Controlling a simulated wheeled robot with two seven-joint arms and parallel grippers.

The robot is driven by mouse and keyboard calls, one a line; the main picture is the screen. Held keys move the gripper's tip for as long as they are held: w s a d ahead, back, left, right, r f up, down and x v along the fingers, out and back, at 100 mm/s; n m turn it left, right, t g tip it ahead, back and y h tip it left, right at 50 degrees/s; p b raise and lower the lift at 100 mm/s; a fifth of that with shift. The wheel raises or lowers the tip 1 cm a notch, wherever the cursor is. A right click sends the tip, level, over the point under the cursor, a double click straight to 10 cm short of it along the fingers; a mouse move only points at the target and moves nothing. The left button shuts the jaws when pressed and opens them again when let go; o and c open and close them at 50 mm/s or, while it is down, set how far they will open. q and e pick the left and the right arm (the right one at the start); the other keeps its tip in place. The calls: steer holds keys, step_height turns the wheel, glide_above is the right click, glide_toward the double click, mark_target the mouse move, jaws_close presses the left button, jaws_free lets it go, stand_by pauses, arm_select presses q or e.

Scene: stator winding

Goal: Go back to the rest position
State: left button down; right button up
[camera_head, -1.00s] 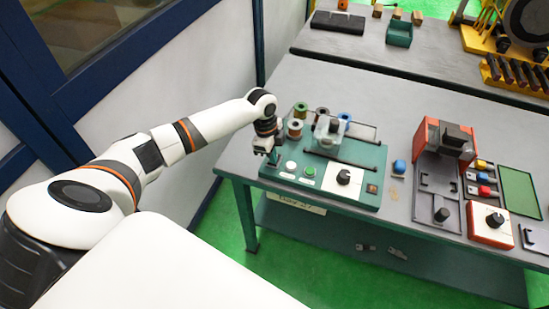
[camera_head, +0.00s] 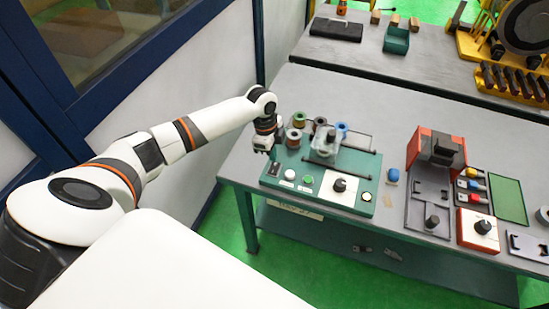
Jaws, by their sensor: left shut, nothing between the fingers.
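My left arm comes in from the left, and its gripper (camera_head: 272,155) is shut and empty. It points down above the left end of the green winding station (camera_head: 330,211), near a small dark switch. I cannot tell whether the fingertips touch the switch. The station carries coloured wire spools (camera_head: 299,120), a clear cover (camera_head: 325,143), a white and a green button (camera_head: 307,180), a black knob on a white plate (camera_head: 339,185) and a lit pale button (camera_head: 366,197). My right gripper is not in view.
A second table stands behind.

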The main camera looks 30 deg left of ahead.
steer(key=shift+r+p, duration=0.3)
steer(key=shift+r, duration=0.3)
